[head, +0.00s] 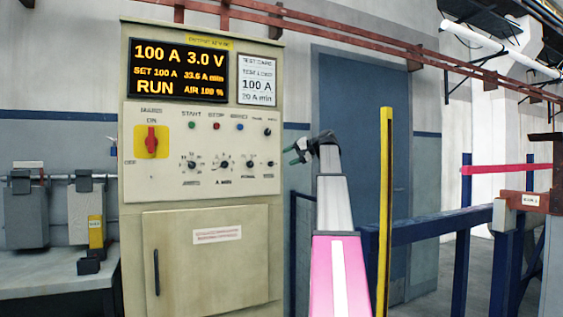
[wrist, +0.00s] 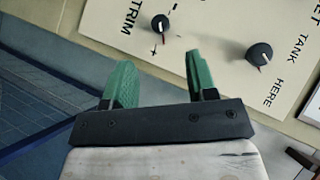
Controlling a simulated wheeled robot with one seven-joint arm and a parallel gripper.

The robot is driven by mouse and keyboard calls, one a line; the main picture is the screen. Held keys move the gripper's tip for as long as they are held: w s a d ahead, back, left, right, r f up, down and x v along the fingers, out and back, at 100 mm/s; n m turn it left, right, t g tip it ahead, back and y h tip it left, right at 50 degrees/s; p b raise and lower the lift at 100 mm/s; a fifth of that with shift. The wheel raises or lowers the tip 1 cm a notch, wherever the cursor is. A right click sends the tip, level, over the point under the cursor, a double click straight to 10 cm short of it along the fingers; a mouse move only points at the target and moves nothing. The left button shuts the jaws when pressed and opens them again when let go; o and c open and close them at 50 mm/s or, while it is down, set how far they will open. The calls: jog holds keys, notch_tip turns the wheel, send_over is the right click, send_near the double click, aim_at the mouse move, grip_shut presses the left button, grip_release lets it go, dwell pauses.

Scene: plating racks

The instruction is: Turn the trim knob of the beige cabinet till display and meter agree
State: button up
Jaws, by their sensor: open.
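The beige cabinet (head: 145,245) stands at the left of centre, with a lit display (head: 178,72) reading 100 A, 3.0 V, SET 100 A, 33.6 A min, RUN, AIR 100 %. In the wrist view the trim knob (wrist: 160,23) has a white pointer and +/- marks. My gripper (head: 293,154) is right of the panel. In the wrist view its green fingers (wrist: 160,62) are open and empty, with the trim knob beyond the gap between their tips, apart from them.
A white test card (head: 257,86) reads TEST LOAD, 100 A, 20 A min. A second black knob (wrist: 260,53) sits beside the trim knob. A red switch on yellow (head: 151,141) and several knobs share the panel. A yellow post (head: 385,210) and blue rail (head: 430,228) stand right.

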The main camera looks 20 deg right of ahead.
jog(key=shift+v, duration=1.15)
jog(key=a+f+g+h, duration=0.15)
jog(key=a+f, duration=0.45)
jog(key=f, duration=0.9)
jog(key=s+a+f+g+h, duration=0.15)
jog(key=a+f, duration=0.45)
jog(key=f, duration=0.8)
jog(key=a+f+g+h, duration=0.15)
jog(key=a+f, duration=0.35)
jog(key=f, duration=1)
jog(key=s+a+f+n+g+h, duration=0.1)
jog(key=s+a+f, duration=0.4)
jog(key=s+f, duration=0.3)
jog(key=s+a+f+n+g+h, duration=0.2)
jog(key=s+a+f, duration=0.2)
jog(key=s+f, duration=0.4)
jog(key=s+a+f+n+g+h, duration=0.2)
jog(key=s+a+f, duration=0.3)
jog(key=s+f, duration=0.4)
notch_tip(320, 180, down, 7)
jog(key=shift+a+f, duration=0.1)
jog(key=shift+a, duration=0.2)
jog(key=shift+g, duration=0.25)
